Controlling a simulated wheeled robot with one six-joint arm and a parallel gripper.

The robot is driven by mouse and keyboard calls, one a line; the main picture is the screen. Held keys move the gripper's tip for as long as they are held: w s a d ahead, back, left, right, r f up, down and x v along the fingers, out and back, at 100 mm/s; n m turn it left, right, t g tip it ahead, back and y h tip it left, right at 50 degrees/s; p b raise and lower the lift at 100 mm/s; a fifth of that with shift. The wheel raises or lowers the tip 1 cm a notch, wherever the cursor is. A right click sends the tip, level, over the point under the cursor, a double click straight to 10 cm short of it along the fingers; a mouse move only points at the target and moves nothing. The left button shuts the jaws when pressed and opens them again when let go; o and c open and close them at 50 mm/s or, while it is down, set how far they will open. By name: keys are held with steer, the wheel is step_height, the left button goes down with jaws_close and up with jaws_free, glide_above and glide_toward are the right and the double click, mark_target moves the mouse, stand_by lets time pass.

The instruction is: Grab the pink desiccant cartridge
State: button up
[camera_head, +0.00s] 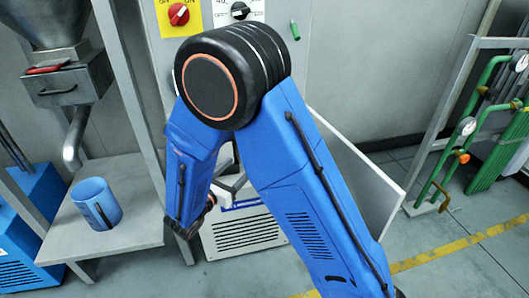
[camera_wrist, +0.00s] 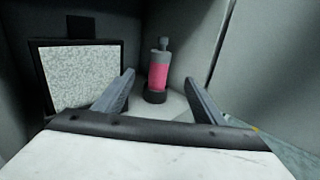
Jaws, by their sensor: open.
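The pink desiccant cartridge (camera_wrist: 157,77) stands upright in the wrist view, a pink cylinder with a dark base and a grey neck and cap. It rests on a pale surface inside a grey compartment. My gripper (camera_wrist: 160,84) is open and empty, with one finger to the left and one to the right of the cartridge in the picture. The cartridge is beyond the fingertips or about level with them; the exact gap is hard to tell. In the head view, my blue arm hides the cartridge and most of my gripper.
A dark-framed panel with a speckled pale face (camera_wrist: 82,75) stands left of the cartridge. A grey wall (camera_wrist: 200,35) rises close behind and right of it. In the head view, an open white door panel (camera_head: 362,175) is right of my arm, and a blue cup (camera_head: 96,204) stands on a shelf.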

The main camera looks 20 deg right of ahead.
steer(key=x, duration=1.7)
steer(key=shift+d+f, duration=0.1)
steer(key=shift+d, duration=0.05)
steer(key=c, duration=1.4)
